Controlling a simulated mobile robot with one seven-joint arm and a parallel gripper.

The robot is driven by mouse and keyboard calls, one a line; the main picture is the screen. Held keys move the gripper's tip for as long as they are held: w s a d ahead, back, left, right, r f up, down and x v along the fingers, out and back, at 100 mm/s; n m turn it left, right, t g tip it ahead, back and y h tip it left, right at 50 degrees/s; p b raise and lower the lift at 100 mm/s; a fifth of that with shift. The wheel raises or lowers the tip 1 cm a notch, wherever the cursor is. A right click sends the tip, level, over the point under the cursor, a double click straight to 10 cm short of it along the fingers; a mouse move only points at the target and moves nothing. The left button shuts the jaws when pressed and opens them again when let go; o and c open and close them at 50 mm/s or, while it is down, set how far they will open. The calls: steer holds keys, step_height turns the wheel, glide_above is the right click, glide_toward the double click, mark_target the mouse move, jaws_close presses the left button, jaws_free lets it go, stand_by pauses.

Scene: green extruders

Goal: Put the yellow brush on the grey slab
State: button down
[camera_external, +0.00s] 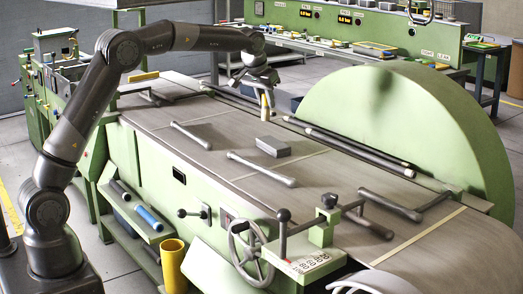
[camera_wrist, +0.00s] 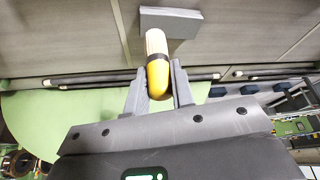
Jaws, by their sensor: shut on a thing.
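The yellow brush (camera_external: 264,108) hangs upright below my gripper (camera_external: 265,88), above the machine's flat top. In the wrist view the brush (camera_wrist: 158,72) sits between the two fingers of my gripper (camera_wrist: 159,86), with a yellow body, a dark band and a pale end pointing away. My gripper is shut on it. The grey slab (camera_external: 273,147) lies flat and bare on the machine top, below and nearer the camera than the brush. In the wrist view the slab (camera_wrist: 186,20) shows just beyond the brush's pale end, and the brush overlaps part of it.
The machine top (camera_external: 215,165) carries several grey rods, including one left of the slab (camera_external: 190,135) and one in front (camera_external: 262,169). A large green half-disc (camera_external: 410,125) stands at the right. A handwheel (camera_external: 252,252) and levers are at the front. Clear surface surrounds the slab.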

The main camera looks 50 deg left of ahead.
steer(key=w+d+r, duration=0.1)
steer(key=d, duration=0.5)
glide_above(273, 142)
step_height(273, 142, down, 7)
steer(key=shift+f, duration=1.9)
steer(key=shift+f, duration=0.15)
steer(key=c, duration=1.2)
jaws_free()
steer(key=shift+c, duration=0.2)
